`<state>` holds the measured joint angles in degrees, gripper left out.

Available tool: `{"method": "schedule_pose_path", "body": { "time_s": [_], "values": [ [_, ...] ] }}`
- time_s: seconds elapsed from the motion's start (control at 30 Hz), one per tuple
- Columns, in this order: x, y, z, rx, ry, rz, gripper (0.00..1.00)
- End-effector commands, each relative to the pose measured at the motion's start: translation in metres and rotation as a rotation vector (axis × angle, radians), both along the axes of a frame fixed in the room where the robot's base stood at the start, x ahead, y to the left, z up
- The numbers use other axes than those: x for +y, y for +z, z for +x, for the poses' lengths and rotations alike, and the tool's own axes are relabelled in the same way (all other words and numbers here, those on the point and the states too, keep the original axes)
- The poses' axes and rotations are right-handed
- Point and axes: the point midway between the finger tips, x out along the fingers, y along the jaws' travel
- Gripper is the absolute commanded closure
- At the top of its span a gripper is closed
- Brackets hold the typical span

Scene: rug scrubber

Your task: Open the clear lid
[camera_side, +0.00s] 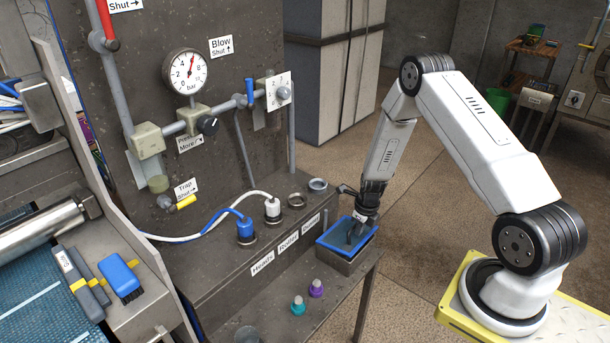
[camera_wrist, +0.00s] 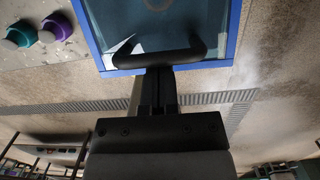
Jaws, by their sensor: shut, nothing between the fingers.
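The clear lid (camera_side: 324,242) has a blue frame and sits over a grey metal box (camera_side: 345,263) at the right end of the bench. It looks flat or nearly so; I cannot tell whether a gap shows beneath it. In the wrist view the clear lid (camera_wrist: 200,22) fills the top middle, with a black bar handle (camera_wrist: 188,50) near its lower edge. My gripper (camera_side: 355,232) points down at the lid. In the wrist view my gripper (camera_wrist: 158,72) is shut and empty, its fingertips at the handle; whether they touch it is unclear.
A blue plug (camera_side: 245,229) and a white plug (camera_side: 272,209) stand behind the label strip. Pipes and a gauge (camera_side: 187,72) line the panel. Floor right of the box is clear.

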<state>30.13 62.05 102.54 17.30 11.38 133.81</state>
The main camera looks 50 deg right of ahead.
Motion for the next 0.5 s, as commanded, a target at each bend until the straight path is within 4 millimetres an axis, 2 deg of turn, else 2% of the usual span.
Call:
{"method": "schedule_pose_path", "body": {
  "time_s": [0.5],
  "values": [
    [-0.0001, 0.0075, 0.0056, -0.001, 0.001, -0.001, 1.00]
  ]
}}
